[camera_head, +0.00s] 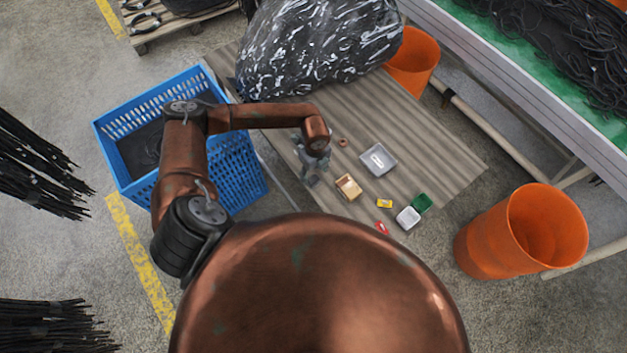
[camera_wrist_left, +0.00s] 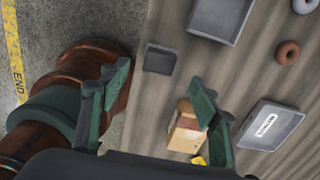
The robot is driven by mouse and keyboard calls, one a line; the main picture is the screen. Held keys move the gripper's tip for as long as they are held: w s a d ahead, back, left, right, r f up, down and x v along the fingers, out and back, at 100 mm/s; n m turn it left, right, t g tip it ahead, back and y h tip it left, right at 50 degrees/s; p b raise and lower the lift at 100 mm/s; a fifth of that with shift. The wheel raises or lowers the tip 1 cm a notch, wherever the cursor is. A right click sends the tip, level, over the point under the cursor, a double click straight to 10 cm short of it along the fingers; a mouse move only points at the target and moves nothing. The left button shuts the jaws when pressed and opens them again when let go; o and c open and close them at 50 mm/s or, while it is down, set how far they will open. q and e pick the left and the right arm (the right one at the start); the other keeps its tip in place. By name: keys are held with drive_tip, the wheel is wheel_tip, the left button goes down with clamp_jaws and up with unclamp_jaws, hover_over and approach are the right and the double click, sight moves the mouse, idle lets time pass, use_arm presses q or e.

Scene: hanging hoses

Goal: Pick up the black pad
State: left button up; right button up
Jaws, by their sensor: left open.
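The black pad (camera_wrist_left: 160,58) is a small dark square lying on the ribbed board, near its edge, in the left wrist view. In the head view I cannot make it out apart from my gripper and arm. My left gripper (camera_head: 312,175) is over the board's left side in the head view. In the left wrist view its two fingers (camera_wrist_left: 160,85) are spread, with nothing between them. The pad appears just beyond the gap between the fingertips, apart from them. My right gripper is in neither view.
A cardboard box (camera_wrist_left: 185,130) lies close to the right finger. A labelled grey tray (camera_head: 378,159), a brown ring (camera_wrist_left: 288,52) and another grey tray (camera_wrist_left: 220,18) are on the board (camera_head: 430,140). A blue crate (camera_head: 240,165) stands left, an orange bin (camera_head: 485,240) right.

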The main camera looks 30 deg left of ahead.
sight(314, 180)
use_arm(q)
wheel_tip(314, 180, down, 6)
drive_tip(key=shift+s+r, duration=0.1)
drive_tip(key=shift+c, duration=0.4)
drive_tip(key=c, duration=1.3)
drive_tip(key=shift+r, duration=0.1)
